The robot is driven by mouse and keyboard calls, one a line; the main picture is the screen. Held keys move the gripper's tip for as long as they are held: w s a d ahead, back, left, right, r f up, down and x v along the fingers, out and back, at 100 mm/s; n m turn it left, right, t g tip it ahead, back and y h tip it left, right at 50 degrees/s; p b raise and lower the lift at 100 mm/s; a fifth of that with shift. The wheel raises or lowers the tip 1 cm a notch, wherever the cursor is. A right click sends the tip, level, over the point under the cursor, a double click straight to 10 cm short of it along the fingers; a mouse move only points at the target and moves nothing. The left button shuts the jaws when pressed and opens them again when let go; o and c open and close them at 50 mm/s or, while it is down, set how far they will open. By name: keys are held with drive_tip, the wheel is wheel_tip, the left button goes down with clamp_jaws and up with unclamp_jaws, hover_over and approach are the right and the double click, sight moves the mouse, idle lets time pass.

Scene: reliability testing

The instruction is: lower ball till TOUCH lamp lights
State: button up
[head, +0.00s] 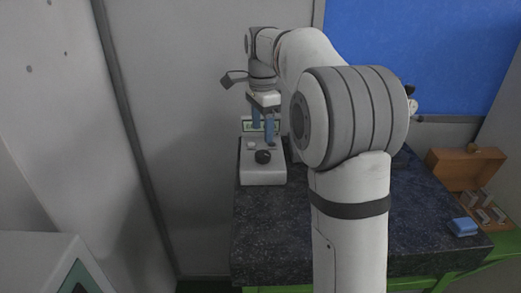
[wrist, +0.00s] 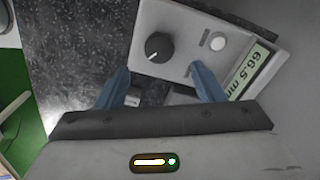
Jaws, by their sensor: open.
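A pale instrument (head: 262,175) stands on the dark worktop, with a black knob (head: 263,157) on its front. In the wrist view the instrument (wrist: 180,20) shows the black knob (wrist: 158,46), a round white button or lamp (wrist: 218,43) that looks unlit, and a display (wrist: 254,72) that seems to read 66.5 mm. My gripper (head: 263,130), with blue fingers, points down over the instrument and is open. In the wrist view my gripper (wrist: 160,72) has a small metal part (wrist: 132,98) near its left finger. I cannot make out the ball or any TOUCH lettering.
An open wooden case (head: 466,170) with several metal blocks and a blue block (head: 463,227) are at the right of the worktop (head: 270,240). A wall rises close behind and left of the instrument. The worktop's front left is clear.

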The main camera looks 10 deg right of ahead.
sight(262, 154)
wheel_tip(262, 154, down, 8)
drive_tip(key=shift+r+p, duration=0.1)
drive_tip(key=shift+p, duration=0.3)
drive_tip(key=c, duration=0.9)
drive_tip(key=shift+a, duration=0.1)
drive_tip(key=shift+c, duration=0.4)
